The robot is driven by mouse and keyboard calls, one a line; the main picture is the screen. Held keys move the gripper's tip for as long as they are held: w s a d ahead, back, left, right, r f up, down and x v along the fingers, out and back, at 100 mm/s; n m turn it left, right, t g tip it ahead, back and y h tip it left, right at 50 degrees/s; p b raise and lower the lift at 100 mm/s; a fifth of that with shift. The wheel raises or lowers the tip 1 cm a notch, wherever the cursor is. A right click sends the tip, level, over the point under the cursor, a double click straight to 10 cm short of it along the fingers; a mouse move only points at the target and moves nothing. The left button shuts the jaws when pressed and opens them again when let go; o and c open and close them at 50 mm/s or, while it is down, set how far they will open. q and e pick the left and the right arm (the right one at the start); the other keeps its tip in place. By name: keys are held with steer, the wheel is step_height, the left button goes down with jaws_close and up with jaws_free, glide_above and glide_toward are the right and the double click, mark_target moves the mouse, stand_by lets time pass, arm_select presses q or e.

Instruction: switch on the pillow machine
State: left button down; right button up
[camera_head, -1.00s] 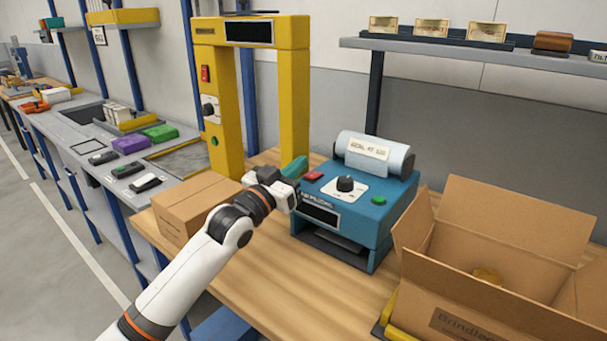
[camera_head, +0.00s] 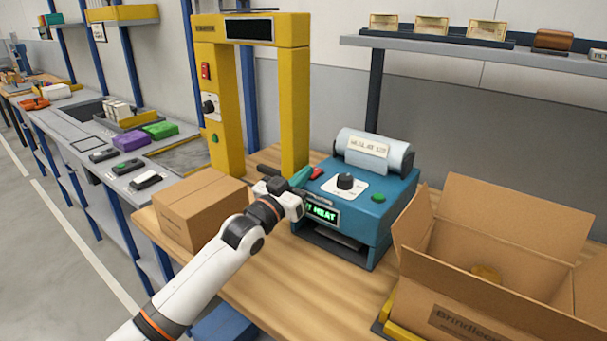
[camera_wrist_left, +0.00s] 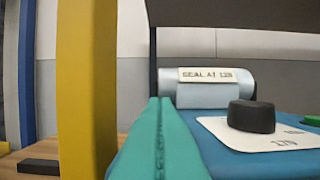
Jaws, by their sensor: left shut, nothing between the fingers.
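The pillow machine is a blue box (camera_head: 378,232) on the wooden bench, with a film roll (camera_head: 385,152) labelled to seal at 120 on top. Its front display (camera_head: 322,215) is lit with green text, partly hidden, ending in what looks like "HEAT". A red switch (camera_head: 317,173) at its top left is partly covered by my gripper. A black knob (camera_head: 345,182) and a green button (camera_head: 379,197) are also on top. My left gripper (camera_head: 300,178) is shut and empty, its teal fingers at the red switch; contact is unclear. The fingers (camera_wrist_left: 160,140) hide the switch in the wrist view.
A yellow frame (camera_head: 295,110) with its own red switch and knob stands behind my gripper. A closed carton (camera_head: 190,222) is left of my arm. An open carton (camera_head: 455,265) stands right of the machine. The bench front is clear.

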arm_select(q)
steer(key=shift+f, duration=0.25)
steer(key=shift+r+p, duration=0.5)
step_height(320, 180, up, 3)
steer(key=p, duration=0.2)
steer(key=shift+r+p, duration=0.1)
steer(key=shift+p, duration=0.2)
steer(key=f+b+v, duration=0.1)
steer(key=f+v, duration=0.1)
steer(key=v, duration=0.8)
steer(key=shift+b, duration=0.4)
steer(key=shift+w+d, duration=0.1)
